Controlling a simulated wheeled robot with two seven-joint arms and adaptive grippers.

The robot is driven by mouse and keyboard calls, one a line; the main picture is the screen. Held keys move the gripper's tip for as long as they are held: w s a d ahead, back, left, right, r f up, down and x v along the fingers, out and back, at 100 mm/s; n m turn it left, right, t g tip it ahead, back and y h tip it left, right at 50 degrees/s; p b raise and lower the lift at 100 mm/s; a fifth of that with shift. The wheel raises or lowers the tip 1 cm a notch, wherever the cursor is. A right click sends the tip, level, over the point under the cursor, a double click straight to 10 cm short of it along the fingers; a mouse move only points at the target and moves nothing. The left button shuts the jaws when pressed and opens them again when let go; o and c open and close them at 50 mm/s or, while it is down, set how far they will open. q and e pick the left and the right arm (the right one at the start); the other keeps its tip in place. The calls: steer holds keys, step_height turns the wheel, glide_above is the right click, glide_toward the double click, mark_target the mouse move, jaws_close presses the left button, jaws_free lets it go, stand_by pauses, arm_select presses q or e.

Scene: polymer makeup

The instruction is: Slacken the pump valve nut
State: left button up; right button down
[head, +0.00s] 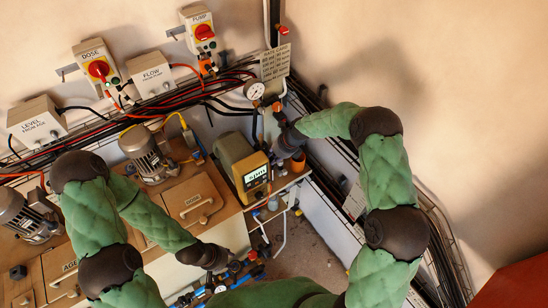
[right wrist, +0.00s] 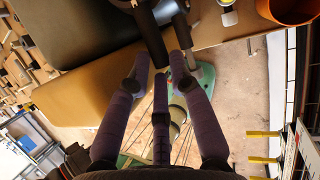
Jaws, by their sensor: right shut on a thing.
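My right gripper (head: 280,121) is at the upright pipework beside the round white gauge (head: 254,90), in the corner behind the bench. In the right wrist view its long ribbed fingers (right wrist: 162,75) close around a dark rod-like part (right wrist: 150,38) that comes down from the top. The gripper is shut on that part. I cannot make out a separate valve nut, as the hand and fingers cover the spot. My left gripper (head: 216,258) hangs low over the front of the bench, beside blue and red fittings, and its fingers are too small to read.
A yellow-grey metering unit with a lit display (head: 243,166) stands left of my right gripper. An orange-brown pot (head: 297,162) is just below it; it also shows in the right wrist view (right wrist: 290,8). The PUMP switch box (head: 200,30) and cables line the wall.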

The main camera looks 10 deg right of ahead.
steer(key=shift+s+d+f, duration=0.1)
steer(key=shift+s+f, duration=0.05)
steer(key=shift+f, duration=0.05)
steer(key=shift+w+d+f+n+g+y+b, duration=0.15)
steer(key=shift+w+d+n+g+b, duration=0.4)
steer(key=shift+n, duration=0.5)
steer(key=shift+w+d+r+n+g+y+b, duration=0.1)
steer(key=shift+w+d+n+g+b, duration=0.4)
steer(key=shift+n, duration=0.6)
steer(key=shift+w+d+f+n+g+y+b, duration=0.15)
steer(key=shift+w+d+n+g+b, duration=0.25)
steer(key=shift+d+n+b, duration=0.45)
steer(key=shift+a+p, duration=0.1)
steer(key=shift+p, duration=0.2)
steer(key=c, duration=1.3)
jaws_free()
steer(key=shift+o, duration=0.5)
steer(key=shift+w+r, duration=0.1)
steer(key=shift+r, duration=0.05)
steer(key=shift+r, duration=0.1)
